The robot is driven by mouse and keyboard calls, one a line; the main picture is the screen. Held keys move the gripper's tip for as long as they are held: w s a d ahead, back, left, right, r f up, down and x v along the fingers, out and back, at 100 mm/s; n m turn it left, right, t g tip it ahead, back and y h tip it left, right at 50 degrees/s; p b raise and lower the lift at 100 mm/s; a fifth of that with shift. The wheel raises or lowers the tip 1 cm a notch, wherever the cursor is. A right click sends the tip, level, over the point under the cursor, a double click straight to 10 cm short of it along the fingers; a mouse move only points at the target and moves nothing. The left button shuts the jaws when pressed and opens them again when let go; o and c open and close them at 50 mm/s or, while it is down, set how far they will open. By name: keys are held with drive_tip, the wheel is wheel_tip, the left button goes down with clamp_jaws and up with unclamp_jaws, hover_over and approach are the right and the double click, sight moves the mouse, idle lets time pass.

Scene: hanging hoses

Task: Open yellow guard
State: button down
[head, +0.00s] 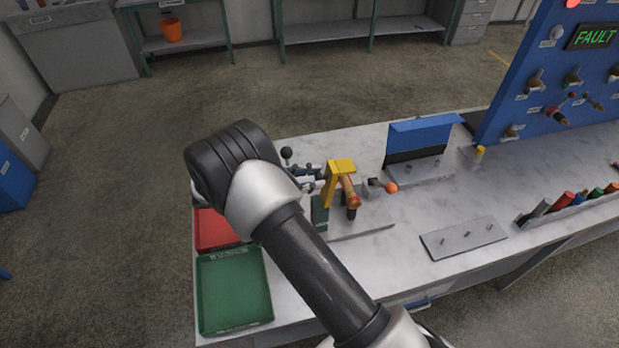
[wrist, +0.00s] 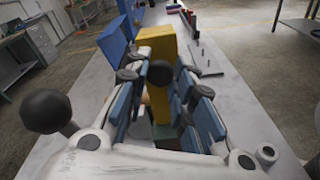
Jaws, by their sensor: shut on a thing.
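The yellow guard (head: 342,166) stands on a grey base plate (head: 362,228) on the bench, with a flat top and a side panel reaching down. A brass-coloured fitting with a red-orange collar (head: 352,201) shows beside and under it. My gripper (head: 318,183) is at the guard's left side, partly hidden by my arm. In the wrist view the blue-padded fingers of my gripper (wrist: 172,82) are closed on the yellow guard (wrist: 158,42), which rises beyond the fingertips. The exact contact is hidden between the fingers.
An orange-knobbed lever (head: 390,187) sits just right of the guard. A blue flap (head: 424,130) stands behind it, and a pegged plate (head: 463,238) lies to the right. Red (head: 214,230) and green (head: 238,325) trays are at left. A blue panel (head: 553,70) reads FAULT.

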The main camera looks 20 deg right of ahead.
drive_tip(key=c, duration=1.3)
unclamp_jaws()
drive_tip(key=shift+c, duration=0.2)
drive_tip(key=a+r, duration=0.1)
drive_tip(key=a, duration=1.1)
drive_tip(key=shift+r, duration=0.25)
